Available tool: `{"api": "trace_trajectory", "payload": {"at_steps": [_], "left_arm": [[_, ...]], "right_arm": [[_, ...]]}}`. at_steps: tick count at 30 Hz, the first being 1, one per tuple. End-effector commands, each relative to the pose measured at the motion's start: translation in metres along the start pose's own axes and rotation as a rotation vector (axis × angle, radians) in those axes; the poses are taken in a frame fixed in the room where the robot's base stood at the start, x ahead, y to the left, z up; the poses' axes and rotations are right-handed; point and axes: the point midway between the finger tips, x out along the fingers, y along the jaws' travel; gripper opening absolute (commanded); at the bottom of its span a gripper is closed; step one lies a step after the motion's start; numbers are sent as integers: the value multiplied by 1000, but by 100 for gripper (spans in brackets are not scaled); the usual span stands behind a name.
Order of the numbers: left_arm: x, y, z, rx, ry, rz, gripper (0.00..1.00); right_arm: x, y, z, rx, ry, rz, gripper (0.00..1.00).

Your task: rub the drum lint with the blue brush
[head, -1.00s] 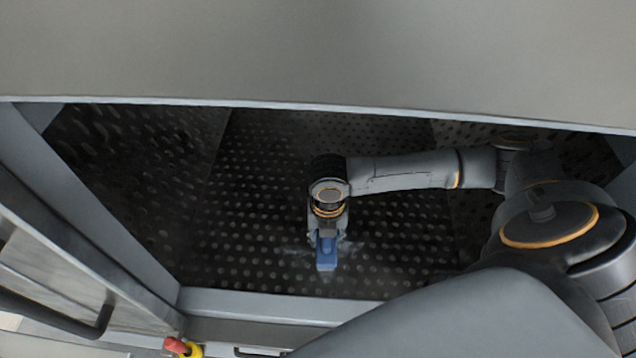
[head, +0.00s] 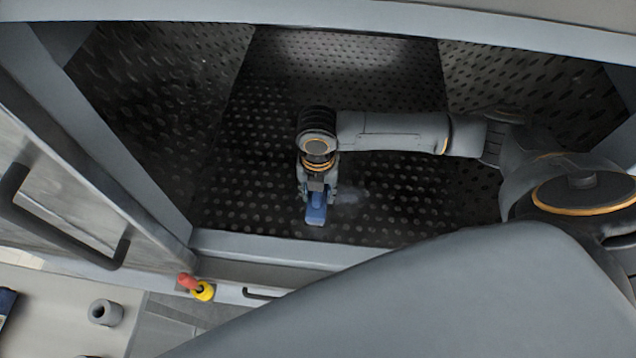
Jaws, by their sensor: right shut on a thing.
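The blue brush (head: 316,212) is in my right gripper (head: 317,192), which is shut on it. The gripper points down inside the dark, perforated drum (head: 260,195), near its front edge. A faint pale patch of lint (head: 350,196) shows on the drum floor just right of the brush. The brush overlaps the floor in the picture, and I cannot tell whether its underside touches it. My left gripper is not in view.
The grey front frame (head: 290,248) of the opening runs close in front of the brush. An open door with a dark handle (head: 65,225) stands at the left. A red and yellow switch (head: 196,287) sits below the frame. The drum's left side is free.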

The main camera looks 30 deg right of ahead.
Motion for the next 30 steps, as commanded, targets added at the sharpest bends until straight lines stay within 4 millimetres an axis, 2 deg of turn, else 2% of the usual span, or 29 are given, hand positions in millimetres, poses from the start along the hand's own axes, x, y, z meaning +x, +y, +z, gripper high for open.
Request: {"api": "trace_trajectory", "payload": {"at_steps": [10,19,30], "left_arm": [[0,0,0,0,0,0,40],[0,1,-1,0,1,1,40],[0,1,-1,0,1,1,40]], "right_arm": [[2,29,0,-1,-1,2,2],[2,42,1,0,-2,3,2],[4,72,1,0,-3,3,2]]}}
